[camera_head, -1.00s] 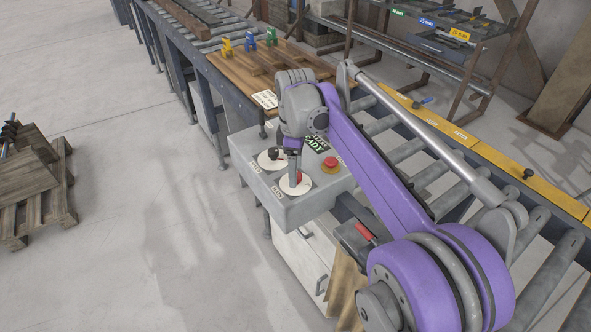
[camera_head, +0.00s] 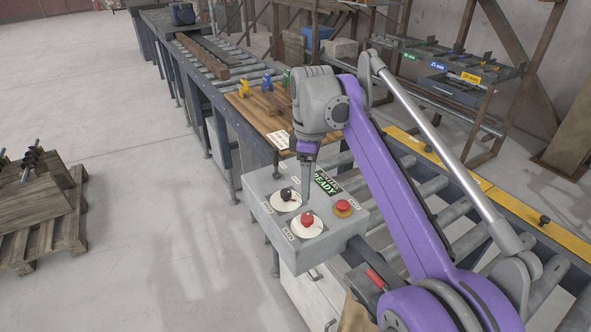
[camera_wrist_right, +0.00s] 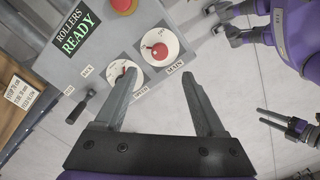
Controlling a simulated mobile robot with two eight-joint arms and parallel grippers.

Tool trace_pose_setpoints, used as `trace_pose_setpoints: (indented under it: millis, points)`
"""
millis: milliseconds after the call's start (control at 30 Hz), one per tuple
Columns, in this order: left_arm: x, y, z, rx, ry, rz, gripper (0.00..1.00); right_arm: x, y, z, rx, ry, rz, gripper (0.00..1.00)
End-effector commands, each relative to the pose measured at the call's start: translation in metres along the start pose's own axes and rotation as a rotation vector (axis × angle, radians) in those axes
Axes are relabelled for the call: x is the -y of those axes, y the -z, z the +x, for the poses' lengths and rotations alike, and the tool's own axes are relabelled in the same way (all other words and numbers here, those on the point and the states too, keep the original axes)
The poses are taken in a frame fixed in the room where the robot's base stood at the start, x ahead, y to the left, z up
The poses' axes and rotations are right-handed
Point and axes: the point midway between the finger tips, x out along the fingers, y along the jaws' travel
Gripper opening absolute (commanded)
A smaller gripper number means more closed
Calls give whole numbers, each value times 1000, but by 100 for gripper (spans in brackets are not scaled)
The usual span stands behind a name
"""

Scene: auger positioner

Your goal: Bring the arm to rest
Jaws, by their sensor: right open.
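My right arm (camera_head: 405,190) reaches over the grey control box (camera_head: 262,205) in the head view. The dial labelled MAIN (camera_wrist_right: 155,50) lies beyond the fingertips, and the left finger partly covers the other dial (camera_wrist_right: 117,68). At the right edge of that view, purple and grey parts show what looks like my left gripper (camera_wrist_right: 267,118); its opening is unclear.
The box carries a red push button (camera_head: 343,207) and a ROLLERS READY display (camera_head: 325,182). A roller conveyor (camera_head: 432,187) with a yellow rail (camera_head: 515,205) lies to the right. The floor at left is clear before a pallet (camera_head: 45,235).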

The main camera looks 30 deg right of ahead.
Motion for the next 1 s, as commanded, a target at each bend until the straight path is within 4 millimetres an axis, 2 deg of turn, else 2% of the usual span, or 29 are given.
trace_pose_setpoints:
  millis: [233, 367, 567, 800, 900, 1000]
  points:
    - [0, 0, 0, 0, 0, 0, 67, 4, 0, 2, -4, -8, 15, 72]
    - [0, 0, 0, 0, 0, 0, 67, 24, 2, 15, -31, -50, 97, 72]
    - [0, 0, 0, 0, 0, 0, 67, 85, -2, 64, -139, -153, 345, 72]
    - [0, 0, 0, 0, 0, 0, 67, 162, -22, 147, -325, -224, 647, 72]
    - [0, 0, 0, 0, 0, 0, 67, 186, -31, 177, -394, -231, 743, 72]
    - [0, 0, 0, 0, 0, 0, 67, 202, -37, 198, -444, -229, 810, 72]
